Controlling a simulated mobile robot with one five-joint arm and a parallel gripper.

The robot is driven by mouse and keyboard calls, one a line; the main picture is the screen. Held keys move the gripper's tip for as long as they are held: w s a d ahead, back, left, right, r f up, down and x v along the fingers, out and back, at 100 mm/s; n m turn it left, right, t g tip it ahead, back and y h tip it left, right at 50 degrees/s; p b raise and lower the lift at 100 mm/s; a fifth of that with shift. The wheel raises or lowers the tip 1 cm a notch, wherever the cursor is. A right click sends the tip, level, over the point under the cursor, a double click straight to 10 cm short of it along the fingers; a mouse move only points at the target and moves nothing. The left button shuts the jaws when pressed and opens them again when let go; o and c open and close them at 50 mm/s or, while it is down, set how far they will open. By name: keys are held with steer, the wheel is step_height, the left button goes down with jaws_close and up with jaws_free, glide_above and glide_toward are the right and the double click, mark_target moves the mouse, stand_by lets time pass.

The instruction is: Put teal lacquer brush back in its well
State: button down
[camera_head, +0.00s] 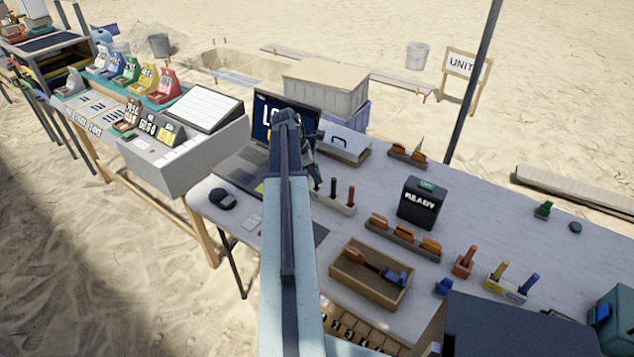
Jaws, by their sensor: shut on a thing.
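My arm reaches up the middle of the view, and my gripper (308,158) is at its far end, over the table near the laptop. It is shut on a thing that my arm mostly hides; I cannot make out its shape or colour. No teal lacquer brush can be clearly told apart. A pale rack (340,207) stands just below and right of my gripper. It holds upright handles, among them a dark one (333,187) and a red one (351,196). My arm covers the rack's left end, so any empty well there is hidden.
A black READY box (420,204) stands right of the rack. A wooden tray (343,284) with tools and a rack of orange-handled tools (402,238) lie nearer. A laptop (268,112) and a white case (343,146) stand behind. The right-hand tabletop (490,208) has free room.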

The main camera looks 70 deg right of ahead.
mark_target(321, 189)
steer(key=f+b, duration=0.2)
steer(key=d+f+b, duration=0.1)
steer(key=f+b, duration=0.1)
steer(key=shift+w, duration=0.15)
steer(key=shift+r, duration=0.2)
steer(key=shift+f, duration=0.1)
steer(key=c, duration=1.8)
jaws_free()
steer(key=shift+f, duration=0.1)
steer(key=o, duration=0.4)
steer(key=shift+o, duration=0.2)
